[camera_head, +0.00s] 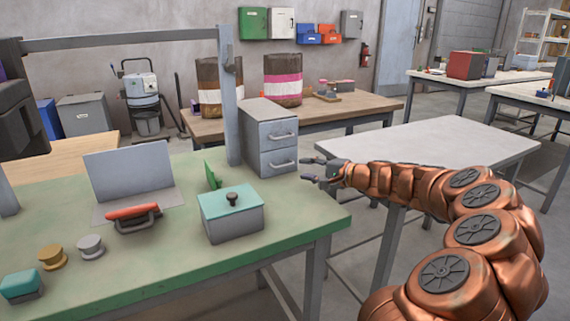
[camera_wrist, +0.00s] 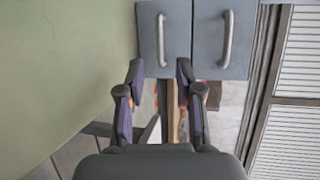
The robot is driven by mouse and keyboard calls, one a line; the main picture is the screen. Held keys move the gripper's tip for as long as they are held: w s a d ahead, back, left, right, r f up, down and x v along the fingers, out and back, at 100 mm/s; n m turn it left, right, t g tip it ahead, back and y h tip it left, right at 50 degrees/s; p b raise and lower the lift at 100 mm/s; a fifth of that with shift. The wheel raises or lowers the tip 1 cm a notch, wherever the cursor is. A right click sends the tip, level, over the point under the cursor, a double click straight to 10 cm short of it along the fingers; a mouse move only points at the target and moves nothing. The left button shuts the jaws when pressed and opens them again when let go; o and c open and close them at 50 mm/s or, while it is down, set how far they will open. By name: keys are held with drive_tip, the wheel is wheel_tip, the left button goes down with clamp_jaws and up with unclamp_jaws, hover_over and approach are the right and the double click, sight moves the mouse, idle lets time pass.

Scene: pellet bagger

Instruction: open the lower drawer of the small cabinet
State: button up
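The small grey cabinet (camera_head: 255,125) stands at the back right corner of the green bench. It has two drawers, both shut, each with a bar handle. The lower drawer (camera_head: 275,156) has its handle (camera_head: 284,165) facing right, towards my gripper (camera_head: 309,169). In the wrist view the picture is turned: the lower drawer's handle (camera_wrist: 161,40) is on the left, beside the green bench top, and the upper drawer's handle (camera_wrist: 227,40) is on the right. My gripper (camera_wrist: 160,72) is open and empty, its fingers either side of the lower handle's line, apparently short of it.
The green bench (camera_head: 160,235) carries a grey box with a teal lid (camera_head: 231,212), a red-handled item (camera_head: 134,214) and a grey panel (camera_head: 128,172). A grey upright post (camera_head: 228,95) stands beside the cabinet. A pale table (camera_head: 440,145) lies behind my arm.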

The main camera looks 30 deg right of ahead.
drive_tip(key=shift+x, duration=3.55)
drive_tip(key=shift+d, duration=0.1)
drive_tip(key=shift+c, duration=0.2)
clamp_jaws()
